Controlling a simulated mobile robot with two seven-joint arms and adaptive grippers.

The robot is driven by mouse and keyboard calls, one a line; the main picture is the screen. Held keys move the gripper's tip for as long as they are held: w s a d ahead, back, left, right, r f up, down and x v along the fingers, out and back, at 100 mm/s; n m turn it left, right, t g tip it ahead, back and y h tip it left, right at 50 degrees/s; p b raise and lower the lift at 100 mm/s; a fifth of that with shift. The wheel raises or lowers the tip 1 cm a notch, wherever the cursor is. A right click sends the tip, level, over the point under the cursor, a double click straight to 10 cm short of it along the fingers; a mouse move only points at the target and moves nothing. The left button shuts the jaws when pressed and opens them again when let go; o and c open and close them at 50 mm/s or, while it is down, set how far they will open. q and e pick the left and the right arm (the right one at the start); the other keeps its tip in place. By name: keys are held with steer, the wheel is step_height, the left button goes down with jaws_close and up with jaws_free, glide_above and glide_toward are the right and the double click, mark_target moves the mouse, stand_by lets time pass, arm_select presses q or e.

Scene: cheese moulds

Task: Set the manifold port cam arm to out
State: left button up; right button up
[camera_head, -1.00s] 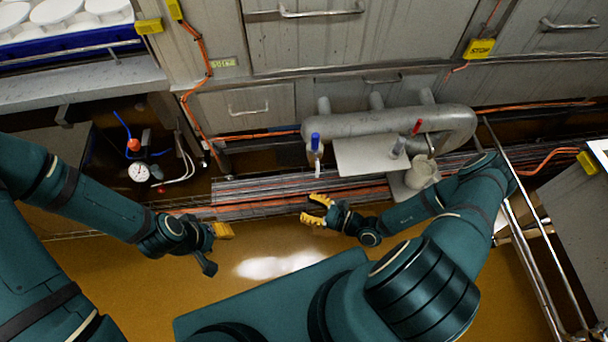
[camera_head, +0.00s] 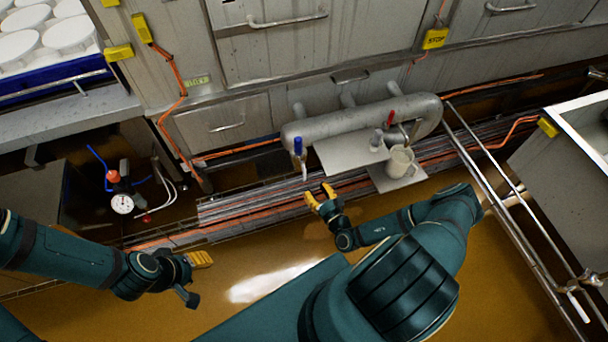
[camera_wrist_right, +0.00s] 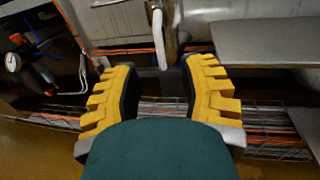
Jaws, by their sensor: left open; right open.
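The manifold is a grey horizontal pipe (camera_head: 360,124) in front of the cabinets. A blue-handled fitting (camera_head: 298,146) with a pale stem below is at its left end, and a red handle (camera_head: 393,88) is at its right. I cannot tell which part is the port cam arm. My right gripper (camera_head: 320,196) is open and empty, below and right of the blue fitting, apart from it. In the right wrist view, the gripper's yellow fingers (camera_wrist_right: 160,92) are spread, with a pale stem (camera_wrist_right: 158,40) beyond and between them. My left gripper (camera_head: 194,276) is open and empty at lower left.
Metal rails (camera_head: 500,190) and a counter (camera_head: 565,155) stand at right. A pressure gauge (camera_head: 122,203) is at left. The yellow-brown floor (camera_head: 270,240) is open near the left gripper.

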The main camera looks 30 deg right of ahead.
mark_target(305, 175)
steer(key=w+b, duration=0.1)
steer(key=w, duration=0.7)
steer(key=shift+d, duration=0.1)
jaws_close()
